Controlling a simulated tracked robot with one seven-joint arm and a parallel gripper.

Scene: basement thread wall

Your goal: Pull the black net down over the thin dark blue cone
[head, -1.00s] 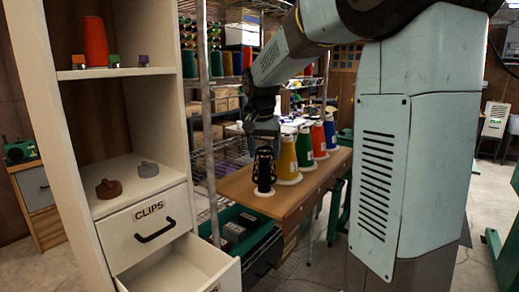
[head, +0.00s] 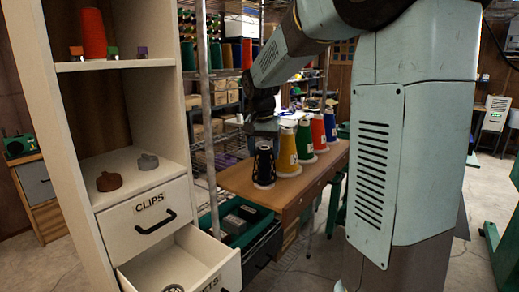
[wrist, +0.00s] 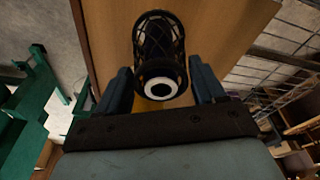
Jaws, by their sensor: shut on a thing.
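The thin dark blue cone stands upright on a white round base at the near left end of the wooden bench top, at the front of a row of cones. The black net (head: 264,167) is around it and hides most of its surface; it also shows in the wrist view (wrist: 158,38). The cone's white top ring with a dark hole (wrist: 160,85) sits between my fingers in the wrist view. My gripper (head: 262,128) points down just above the cone. My gripper is shut on the net, with its fingers apart on either side of the cone's tip.
A yellow cone (head: 287,155) stands close to the right, with green (head: 304,142), red (head: 318,134) and blue cones behind it. An open drawer (head: 185,262) and white shelf unit (head: 150,100) stand at left. A green crate (head: 236,225) sits below the bench edge.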

